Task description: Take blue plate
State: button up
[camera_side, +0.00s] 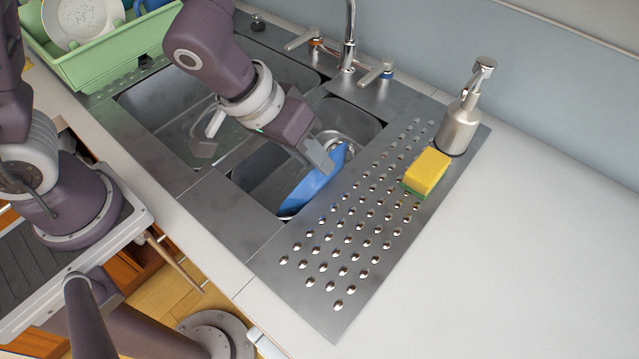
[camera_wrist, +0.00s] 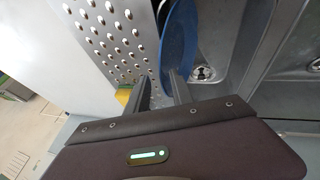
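The blue plate (camera_side: 314,187) stands steeply tilted in the right sink basin, below the studded drainboard. In the wrist view the plate (camera_wrist: 179,38) is seen nearly edge-on. My gripper (camera_side: 318,155) is at the plate's upper part, over the basin. In the wrist view my gripper (camera_wrist: 157,88) has its two fingers apart. The plate's near edge is at the right finger, which covers part of it. I cannot tell whether either finger touches the plate.
A yellow sponge (camera_side: 427,171) and a soap dispenser (camera_side: 461,122) stand on the drainboard (camera_side: 350,245) right of the basin. A faucet (camera_side: 349,35) rises behind the sink. A green dish rack (camera_side: 92,58) with dishes is at the back left. The right counter is clear.

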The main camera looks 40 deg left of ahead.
aim_at(318, 186)
jog(key=x, duration=0.3)
jog(key=shift+w+f, duration=0.1)
jog(key=shift+w, duration=0.05)
jog(key=shift+a, duration=0.1)
grip_shut()
dwell(1.1)
